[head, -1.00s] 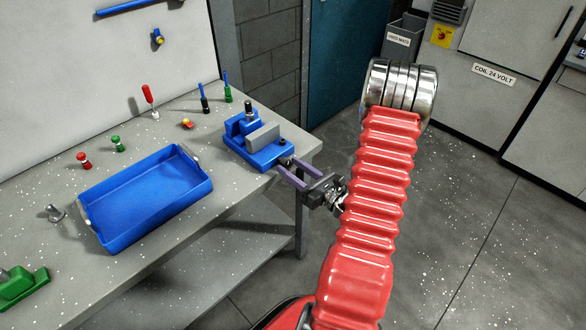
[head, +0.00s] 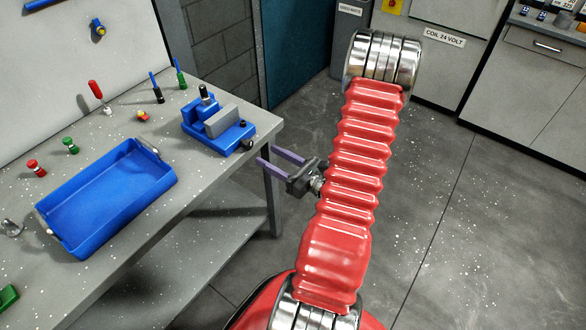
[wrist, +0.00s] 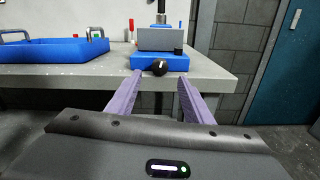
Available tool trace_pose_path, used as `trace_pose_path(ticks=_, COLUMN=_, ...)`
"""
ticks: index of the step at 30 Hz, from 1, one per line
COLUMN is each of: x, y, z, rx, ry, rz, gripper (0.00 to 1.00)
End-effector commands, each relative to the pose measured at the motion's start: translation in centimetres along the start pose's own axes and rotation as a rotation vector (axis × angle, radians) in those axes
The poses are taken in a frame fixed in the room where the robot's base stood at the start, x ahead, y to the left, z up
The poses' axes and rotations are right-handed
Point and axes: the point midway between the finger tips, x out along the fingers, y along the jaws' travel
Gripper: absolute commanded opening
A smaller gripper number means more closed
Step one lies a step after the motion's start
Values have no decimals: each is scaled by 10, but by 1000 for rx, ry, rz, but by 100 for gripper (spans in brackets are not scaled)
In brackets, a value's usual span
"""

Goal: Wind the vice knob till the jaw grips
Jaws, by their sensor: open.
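The blue vice (head: 216,126) sits near the right end of the grey bench, with a grey block (head: 222,120) at its jaw and a dark cylinder standing on it. Its black knob (wrist: 159,68) faces me at the front in the wrist view; it also shows in the head view (head: 249,145). I cannot tell whether the jaw touches the block. My gripper (head: 267,156) is open and empty, just off the bench edge. Its two purple fingers (wrist: 157,84) point at the vice, either side of the knob's line in the wrist view, apart from the knob.
A blue tray (head: 62,185) with metal handles stands left of the vice on the bench (head: 135,215). Red and green small items, screwdrivers and a red-handled tool (head: 97,91) lie or stand behind. The floor right of the bench is clear.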

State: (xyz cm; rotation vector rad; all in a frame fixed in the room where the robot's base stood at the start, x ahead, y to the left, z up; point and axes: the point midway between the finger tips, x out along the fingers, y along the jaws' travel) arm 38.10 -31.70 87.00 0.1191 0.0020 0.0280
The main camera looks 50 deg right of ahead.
Motion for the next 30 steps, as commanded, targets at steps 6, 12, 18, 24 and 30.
trace_pose_path(ticks=6, x=-27, y=-1, z=0, rx=-1, ry=-1, rz=-4, gripper=47)
trace_pose_path(ticks=12, x=-50, y=-1, z=0, rx=0, ry=-1, rz=-3, gripper=47)
trace_pose_path(ticks=18, x=-68, y=-1, z=0, rx=0, ry=0, rz=-2, gripper=47)
trace_pose_path(ticks=24, x=-74, y=0, z=-1, rx=0, ry=0, rz=0, gripper=47)
trace_pose_path(ticks=30, x=-75, y=0, z=-1, rx=0, ry=0, rz=0, gripper=47)
